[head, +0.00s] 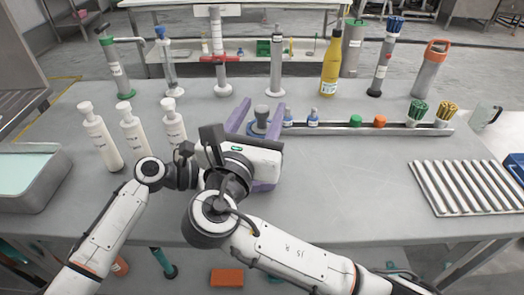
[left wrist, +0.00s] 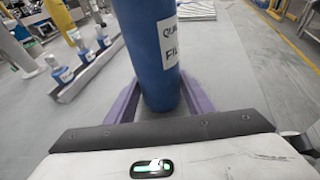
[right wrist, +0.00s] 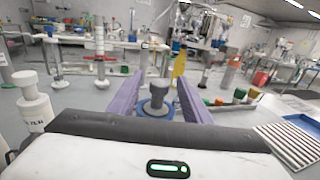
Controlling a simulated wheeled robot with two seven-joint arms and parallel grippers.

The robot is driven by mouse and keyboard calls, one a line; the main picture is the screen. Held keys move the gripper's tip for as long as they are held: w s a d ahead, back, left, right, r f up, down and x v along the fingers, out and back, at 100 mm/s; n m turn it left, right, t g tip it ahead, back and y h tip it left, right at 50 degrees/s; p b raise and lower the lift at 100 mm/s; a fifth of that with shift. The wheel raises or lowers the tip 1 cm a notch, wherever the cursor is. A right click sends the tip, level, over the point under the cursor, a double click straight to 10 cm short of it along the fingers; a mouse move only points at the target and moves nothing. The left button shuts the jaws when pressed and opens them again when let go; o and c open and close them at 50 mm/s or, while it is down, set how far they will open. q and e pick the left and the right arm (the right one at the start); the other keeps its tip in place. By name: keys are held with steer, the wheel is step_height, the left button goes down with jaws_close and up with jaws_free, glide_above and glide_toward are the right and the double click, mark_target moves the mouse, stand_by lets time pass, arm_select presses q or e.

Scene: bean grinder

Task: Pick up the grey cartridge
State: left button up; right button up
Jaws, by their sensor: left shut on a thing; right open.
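A grey knob-topped piece (head: 261,112) with a blue ring at its base shows between my right gripper's purple fingers (head: 261,108). It also shows in the right wrist view (right wrist: 158,92), with a finger on each side; those fingers are apart. My left gripper (left wrist: 158,100) is shut on a blue labelled cylinder (left wrist: 153,40). In the head view my left gripper is mostly hidden behind the right one. I cannot tell whether the grey piece is the top of that blue cylinder. A grey cylinder (head: 352,50) with a green top stands at the back.
Three white bottles (head: 133,135) stand left of the grippers. A rail (head: 340,129) with small blue, green and orange pieces lies to the right. A yellow bottle (head: 331,66) stands at the back and a ridged tray (head: 465,187) lies far right.

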steer(key=shift+w+d, duration=0.1)
steer(key=shift+w, duration=0.3)
steer(key=shift+c, duration=0.6)
steer(key=c, duration=1)
steer(key=shift+r, duration=0.1)
step_height(320, 180, up, 18)
steer(key=shift+f, duration=0.1)
